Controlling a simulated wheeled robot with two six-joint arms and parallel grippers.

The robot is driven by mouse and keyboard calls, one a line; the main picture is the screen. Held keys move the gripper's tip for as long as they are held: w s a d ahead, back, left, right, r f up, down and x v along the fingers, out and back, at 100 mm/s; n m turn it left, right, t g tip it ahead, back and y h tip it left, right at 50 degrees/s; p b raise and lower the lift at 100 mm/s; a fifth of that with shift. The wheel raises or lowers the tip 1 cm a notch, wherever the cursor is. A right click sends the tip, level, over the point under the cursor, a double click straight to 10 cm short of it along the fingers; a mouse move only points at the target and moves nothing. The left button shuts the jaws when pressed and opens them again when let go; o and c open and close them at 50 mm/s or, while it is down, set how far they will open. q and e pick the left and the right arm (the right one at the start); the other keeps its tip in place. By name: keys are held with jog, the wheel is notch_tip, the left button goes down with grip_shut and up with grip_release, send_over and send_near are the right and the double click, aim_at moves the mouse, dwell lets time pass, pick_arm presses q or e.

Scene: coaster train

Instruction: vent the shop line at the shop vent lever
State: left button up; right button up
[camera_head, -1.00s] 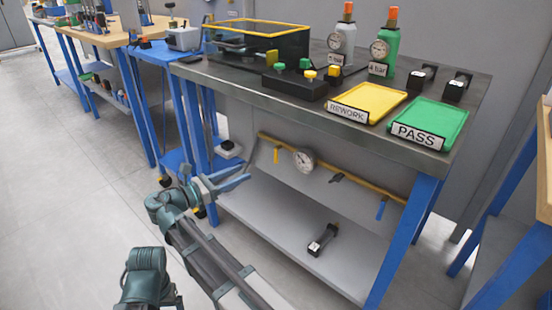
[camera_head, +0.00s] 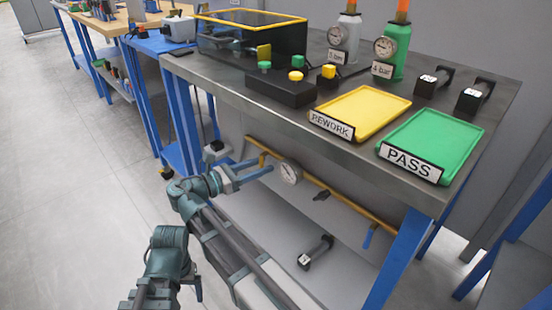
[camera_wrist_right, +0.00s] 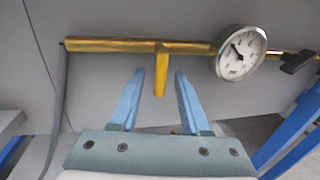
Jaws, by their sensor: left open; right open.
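A yellow pipe runs under the workbench, with a round gauge (camera_head: 291,172) on it. A yellow lever (camera_wrist_right: 161,72) hangs down from the pipe left of the gauge; in the head view it shows beside the right gripper's fingers (camera_head: 262,160). A blue lever (camera_head: 367,237) hangs at the pipe's right end. No label tells which is the shop vent lever. My right gripper (camera_wrist_right: 159,74) is open, and the yellow lever shows between its fingers in the wrist view, with no clear contact.
A black valve handle (camera_head: 322,195) sits on the pipe right of the gauge. A black-handled object (camera_head: 315,253) lies on the grey lower shelf. The bench top (camera_head: 235,88) overhangs the pipe, and a blue leg (camera_head: 398,262) stands at right.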

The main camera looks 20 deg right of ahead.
jog(key=shift+d, duration=0.35)
pick_arm(q)
jog(key=shift+w+d, duration=0.1)
jog(key=shift+d, duration=0.3)
pick_arm(e)
grip_shut()
